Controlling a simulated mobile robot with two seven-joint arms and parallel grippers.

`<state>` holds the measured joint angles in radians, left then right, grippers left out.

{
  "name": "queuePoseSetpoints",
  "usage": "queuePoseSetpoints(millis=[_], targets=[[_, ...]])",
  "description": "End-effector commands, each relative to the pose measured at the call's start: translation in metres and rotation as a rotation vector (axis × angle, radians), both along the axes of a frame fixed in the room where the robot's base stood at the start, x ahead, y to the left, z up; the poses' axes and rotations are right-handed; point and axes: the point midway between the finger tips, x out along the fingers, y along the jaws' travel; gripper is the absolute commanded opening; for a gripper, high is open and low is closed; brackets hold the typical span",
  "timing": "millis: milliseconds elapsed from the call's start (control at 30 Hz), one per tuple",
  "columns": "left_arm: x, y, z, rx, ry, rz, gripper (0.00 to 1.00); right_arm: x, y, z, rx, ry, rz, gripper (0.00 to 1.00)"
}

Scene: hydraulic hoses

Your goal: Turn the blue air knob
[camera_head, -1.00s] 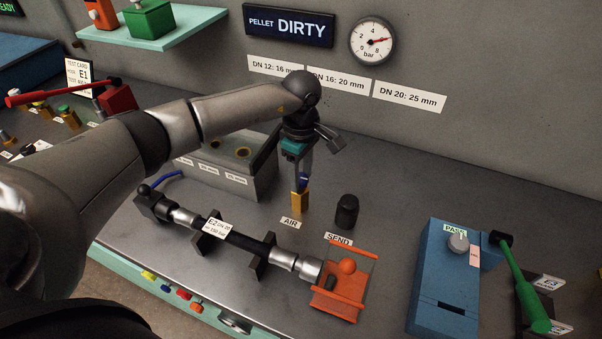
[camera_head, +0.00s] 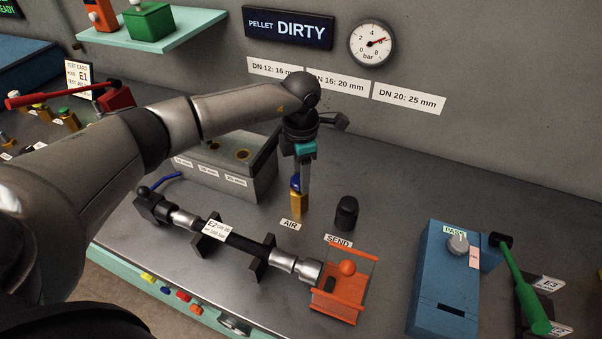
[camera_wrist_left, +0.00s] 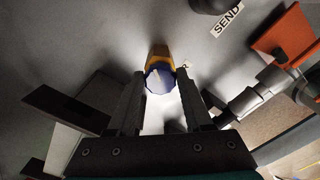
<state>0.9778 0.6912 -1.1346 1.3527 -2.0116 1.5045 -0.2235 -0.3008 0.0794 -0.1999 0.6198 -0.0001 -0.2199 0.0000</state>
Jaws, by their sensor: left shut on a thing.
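The blue air knob (camera_head: 295,183) sits on a brass-yellow valve body (camera_head: 299,203) behind the AIR label (camera_head: 291,224). My left gripper (camera_head: 301,182) points down from above and is shut on the knob. In the left wrist view the blue knob (camera_wrist_left: 160,78) shows between the two finger ends (camera_wrist_left: 158,88), with the yellow body behind it. Part of the knob is hidden by a finger in the head view. My right gripper is not in view.
A black SEND knob (camera_head: 346,213) stands just right of the valve. Hose E2 (camera_head: 236,238) lies across black supports in front, ending at an orange clear-sided box (camera_head: 341,290). A grey block with holes (camera_head: 225,170) is behind left. The pressure gauge (camera_head: 372,42) and DIRTY sign (camera_head: 288,27) are on the wall.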

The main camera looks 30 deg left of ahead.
Motion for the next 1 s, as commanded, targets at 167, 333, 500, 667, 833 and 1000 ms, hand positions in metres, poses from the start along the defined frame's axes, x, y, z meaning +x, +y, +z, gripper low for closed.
queuePoseSetpoints(millis=[167,333,500,667,833,1000], targets=[[0.001,0.001,0.002,0.003,-0.001,0.169,0.0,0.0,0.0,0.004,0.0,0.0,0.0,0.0],[0.001,0.002,0.002,0.002,-0.001,0.317,0.0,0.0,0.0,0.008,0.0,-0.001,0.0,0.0],[0.002,0.002,0.002,0.002,-0.001,0.44,0.0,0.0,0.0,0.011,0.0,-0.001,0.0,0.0],[0.002,0.002,0.002,0.001,-0.002,0.525,0.0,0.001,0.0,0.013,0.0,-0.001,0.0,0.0],[0.002,0.003,0.002,0.001,-0.003,0.582,0.0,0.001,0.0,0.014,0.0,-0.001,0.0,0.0],[0.002,0.003,0.002,0.001,-0.003,0.608,0.0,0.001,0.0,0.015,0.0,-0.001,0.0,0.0]])
